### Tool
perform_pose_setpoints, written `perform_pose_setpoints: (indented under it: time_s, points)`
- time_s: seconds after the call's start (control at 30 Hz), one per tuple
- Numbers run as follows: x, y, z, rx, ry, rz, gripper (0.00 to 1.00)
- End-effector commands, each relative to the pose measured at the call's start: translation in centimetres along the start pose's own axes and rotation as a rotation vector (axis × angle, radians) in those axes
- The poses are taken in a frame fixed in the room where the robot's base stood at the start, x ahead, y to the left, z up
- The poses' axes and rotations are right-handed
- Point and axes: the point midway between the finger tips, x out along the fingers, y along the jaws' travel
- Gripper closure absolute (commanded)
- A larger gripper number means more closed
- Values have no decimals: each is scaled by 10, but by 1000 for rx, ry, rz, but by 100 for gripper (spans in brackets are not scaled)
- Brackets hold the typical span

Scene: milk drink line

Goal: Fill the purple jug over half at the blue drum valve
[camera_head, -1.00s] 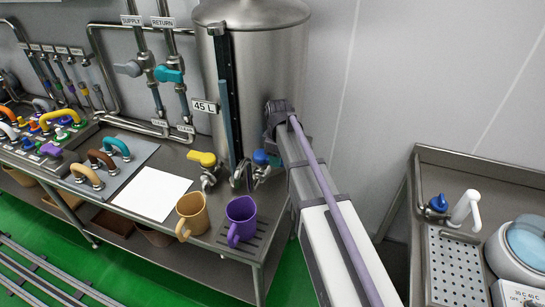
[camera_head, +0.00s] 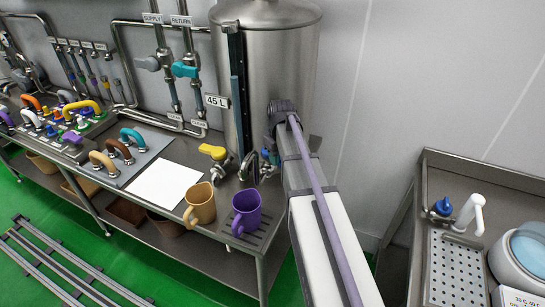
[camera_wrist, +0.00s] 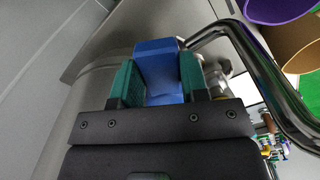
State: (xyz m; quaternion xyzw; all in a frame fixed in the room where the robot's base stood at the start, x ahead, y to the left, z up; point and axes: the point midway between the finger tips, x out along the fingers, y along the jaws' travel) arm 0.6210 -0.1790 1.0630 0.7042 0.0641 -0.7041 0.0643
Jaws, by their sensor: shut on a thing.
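The purple jug (camera_head: 246,211) stands upright on a dark slatted grate at the bench's right end, below the curved metal spout of the steel drum (camera_head: 266,70). Its rim shows at the top right of the wrist view (camera_wrist: 278,8). No stream and no liquid level can be made out. My gripper (camera_wrist: 158,82) is shut on the blue valve handle (camera_wrist: 156,62), with a green finger on each side of it. In the head view my arm hides most of the blue handle (camera_head: 265,153).
A tan jug (camera_head: 200,204) stands just left of the purple one. A yellow valve handle (camera_head: 213,152) sits left of the spout. A white sheet (camera_head: 165,184) lies further left. A sink bench (camera_head: 455,255) stands at the right.

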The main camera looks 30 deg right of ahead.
Motion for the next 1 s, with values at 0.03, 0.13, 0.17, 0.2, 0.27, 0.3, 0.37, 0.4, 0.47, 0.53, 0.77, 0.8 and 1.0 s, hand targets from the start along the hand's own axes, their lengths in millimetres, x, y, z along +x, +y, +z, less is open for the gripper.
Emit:
perform_pose_setpoints:
  time_s: [0.03, 0.13, 0.17, 0.2, 0.27, 0.3, 0.37, 0.4, 0.47, 0.53, 0.77, 0.8, 1.0]
  points:
    - [0, 0, 0, 1, 0, -2, 100]
    - [0, 0, 0, 1, 0, -2, 100]
    - [0, 0, 0, 1, 0, -2, 100]
    - [0, 0, 0, 1, 0, -2, 100]
    - [0, 0, 0, 1, 0, -2, 100]
    - [0, 0, 0, 1, 0, -2, 59]
    - [0, 0, 0, 1, 0, -2, 53]
    - [0, 0, 0, 1, 0, -1, 49]
    - [0, 0, 0, 0, 0, -1, 43]
    - [0, 0, 0, 0, 0, -1, 37]
    - [0, 0, 0, 0, 0, -1, 34]
    - [-1, 0, 0, 0, 0, -1, 34]
    - [-28, 0, 0, 0, 0, -1, 34]
